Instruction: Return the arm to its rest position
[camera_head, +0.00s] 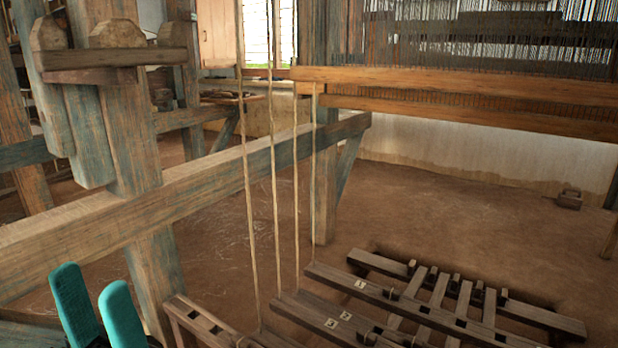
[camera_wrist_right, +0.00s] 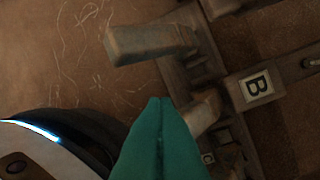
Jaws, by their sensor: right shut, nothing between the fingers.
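My left gripper (camera_head: 91,280) shows at the lower left of the head view. Its two teal fingers point up and stand apart, with nothing seen between them. My right gripper (camera_wrist_right: 160,104) shows only in the right wrist view. Its teal fingers are pressed together and hold nothing. Wooden loom parts lie around its tips in that picture, including a pale wooden bar end (camera_wrist_right: 150,42) beyond them and a white plate marked B (camera_wrist_right: 257,84) to the right. I cannot tell whether the fingers touch any wood.
A thick wooden loom beam (camera_head: 200,195) crosses from the left, just behind my left gripper. Several cords (camera_head: 273,170) hang down to the treadle bars (camera_head: 400,305) at the lower right. A wooden batten (camera_head: 450,82) spans the upper right. Bare earth floor (camera_head: 430,215) lies between.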

